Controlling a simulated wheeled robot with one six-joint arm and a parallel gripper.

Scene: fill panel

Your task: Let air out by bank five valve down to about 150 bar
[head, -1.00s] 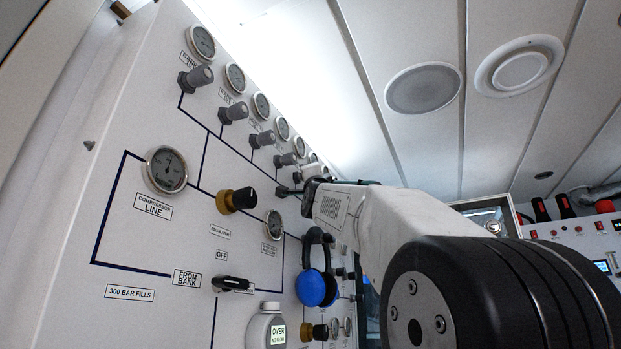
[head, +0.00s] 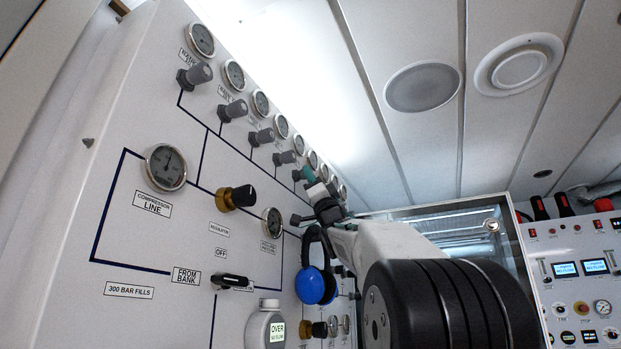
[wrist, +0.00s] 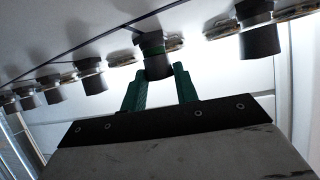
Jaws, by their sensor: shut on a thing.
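A row of grey valve knobs with round gauges runs along the top of the white panel. My gripper (head: 309,174) is at the fifth knob (head: 297,176) from the near end in the head view. In the wrist view, its green fingers (wrist: 160,84) stand on both sides of a dark grey knob (wrist: 157,63) and are shut on it. The fifth gauge (head: 312,159) sits just above the knob. Its needle is too small to read. The bank labels near the gripper are not legible.
Neighbouring knobs stand close on both sides, such as the fourth knob (head: 284,158). Below my arm hang blue ear defenders (head: 316,286). A compressor line gauge (head: 166,167) and a black-and-brass regulator knob (head: 237,198) are nearer. An instrument panel (head: 580,280) stands at right.

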